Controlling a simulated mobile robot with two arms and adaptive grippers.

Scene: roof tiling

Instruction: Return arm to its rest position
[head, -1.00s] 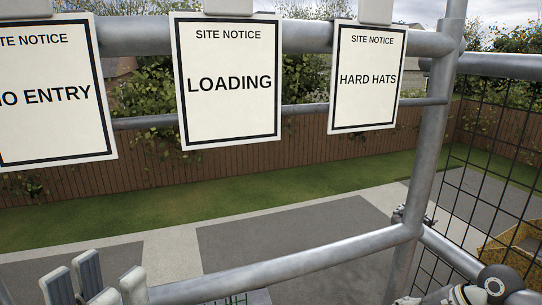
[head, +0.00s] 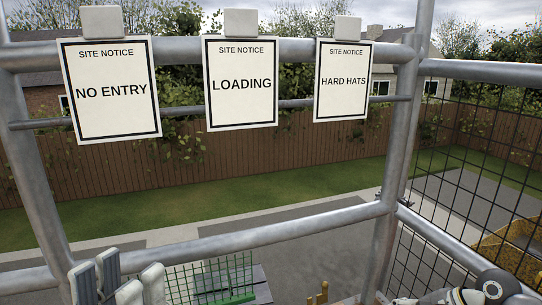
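My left gripper (head: 118,282) shows at the lower left, its pale grey fingers pointing up. The fingers stand apart with an empty gap between them, in front of the lower scaffold rail. The rest of the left arm is below the picture. Part of my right arm (head: 492,287) shows at the lower right corner. Its gripper fingers cannot be made out.
Notices reading NO ENTRY (head: 111,90), LOADING (head: 241,84) and HARD HATS (head: 342,81) hang on the upper scaffold rail. A lower rail (head: 290,229) crosses in front. Black mesh (head: 470,170) closes the right side. A green object (head: 228,300) lies at the bottom.

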